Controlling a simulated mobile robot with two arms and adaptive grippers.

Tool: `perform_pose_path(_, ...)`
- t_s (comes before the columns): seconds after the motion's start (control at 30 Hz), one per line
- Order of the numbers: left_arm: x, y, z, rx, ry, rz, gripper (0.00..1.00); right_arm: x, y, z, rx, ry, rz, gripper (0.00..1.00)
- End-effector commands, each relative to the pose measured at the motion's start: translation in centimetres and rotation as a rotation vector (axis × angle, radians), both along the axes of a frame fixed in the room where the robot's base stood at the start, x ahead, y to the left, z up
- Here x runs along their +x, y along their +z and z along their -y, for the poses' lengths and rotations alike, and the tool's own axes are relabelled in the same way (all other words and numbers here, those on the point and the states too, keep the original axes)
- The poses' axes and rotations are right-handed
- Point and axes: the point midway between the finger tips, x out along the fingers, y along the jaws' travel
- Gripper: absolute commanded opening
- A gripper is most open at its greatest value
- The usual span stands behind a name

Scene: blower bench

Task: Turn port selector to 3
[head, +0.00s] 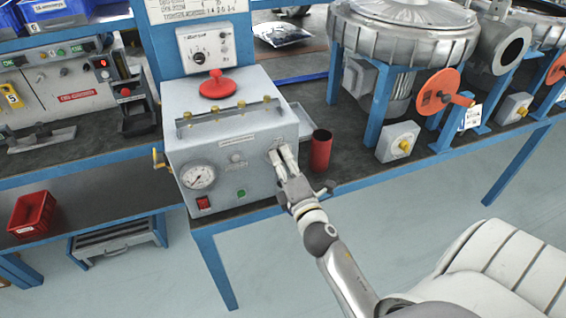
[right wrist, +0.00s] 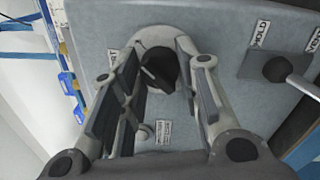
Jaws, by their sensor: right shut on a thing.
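The grey test box (head: 205,128) stands on the bench with a gauge, a red knob and small brass fittings. My right gripper (head: 284,160) is at the right part of its front face. In the right wrist view, the black selector knob (right wrist: 158,68) sits on a round pale plate between the two fingers (right wrist: 152,90). The right gripper is shut on this knob. In the head view the fingers hide the knob. I cannot read its number marks, so its setting is unclear. My left gripper is not in view.
A red cylinder (head: 320,150) stands close to the right of my gripper. A yellow-brown handle (head: 159,160) sticks out at the box's left. A lever (right wrist: 280,70) beside a HOLD label shows in the wrist view. Blowers (head: 400,40) stand further right.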

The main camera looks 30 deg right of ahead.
Motion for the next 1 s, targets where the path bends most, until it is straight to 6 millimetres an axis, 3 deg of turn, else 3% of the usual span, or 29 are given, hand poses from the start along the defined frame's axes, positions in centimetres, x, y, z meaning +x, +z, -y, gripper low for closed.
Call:
perform_pose_path(0.57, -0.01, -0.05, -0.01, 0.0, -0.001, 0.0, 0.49, -0.01, -0.1, 0.0, 0.034, 0.0, 0.006, 0.07)
perform_pose_path(0.6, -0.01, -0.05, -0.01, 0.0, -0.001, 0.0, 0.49, -0.01, -0.1, 0.0, 0.034, 0.0, 0.006, 0.35)
perform_pose_path(0.73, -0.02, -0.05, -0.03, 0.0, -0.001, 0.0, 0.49, -0.01, -0.08, 0.0, 0.033, 0.0, 0.006, 0.52)
perform_pose_path(1.0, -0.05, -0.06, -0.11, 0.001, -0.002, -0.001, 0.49, -0.01, -0.04, 0.0, 0.03, 0.0, 0.007, 0.54)
